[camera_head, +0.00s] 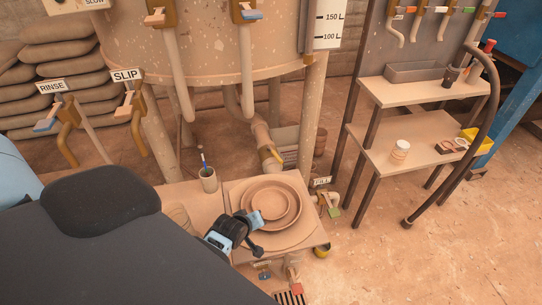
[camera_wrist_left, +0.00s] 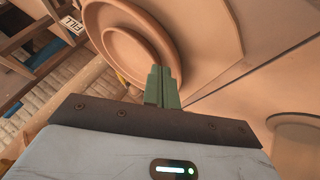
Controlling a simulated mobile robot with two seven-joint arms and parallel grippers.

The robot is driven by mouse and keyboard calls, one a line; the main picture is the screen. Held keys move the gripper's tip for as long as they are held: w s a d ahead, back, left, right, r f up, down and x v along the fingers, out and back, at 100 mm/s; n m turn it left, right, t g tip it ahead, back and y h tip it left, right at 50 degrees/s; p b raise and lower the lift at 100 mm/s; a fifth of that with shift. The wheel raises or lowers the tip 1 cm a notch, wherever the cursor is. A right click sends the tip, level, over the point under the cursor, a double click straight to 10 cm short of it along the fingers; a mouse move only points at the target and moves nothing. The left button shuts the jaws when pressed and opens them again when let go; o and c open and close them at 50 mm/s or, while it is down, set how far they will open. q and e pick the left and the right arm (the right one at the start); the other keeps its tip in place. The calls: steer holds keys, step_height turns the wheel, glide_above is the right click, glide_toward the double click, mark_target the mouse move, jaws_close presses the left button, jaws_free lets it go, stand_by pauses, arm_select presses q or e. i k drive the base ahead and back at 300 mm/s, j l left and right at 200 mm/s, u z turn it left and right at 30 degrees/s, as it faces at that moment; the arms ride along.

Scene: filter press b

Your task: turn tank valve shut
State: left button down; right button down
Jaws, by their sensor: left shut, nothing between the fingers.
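The large tan tank (camera_head: 210,50) stands at the top of the head view. Other valves with coloured handles sit on the tank front, one with a blue handle (camera_head: 250,15). I cannot tell for certain which is the tank valve. My right gripper is not in view.
A FILL sign (camera_head: 321,181) and a green-handled tap (camera_head: 334,212) stand right of the plate. A cup with a pen (camera_head: 208,180) stands left of it. RINSE and SLIP taps are at left. A shelf rack (camera_head: 410,140) stands at right. The right floor is clear.

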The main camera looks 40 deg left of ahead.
mark_target(275, 154)
steer(key=i+j, duration=0.7)
steer(key=j, duration=0.1)
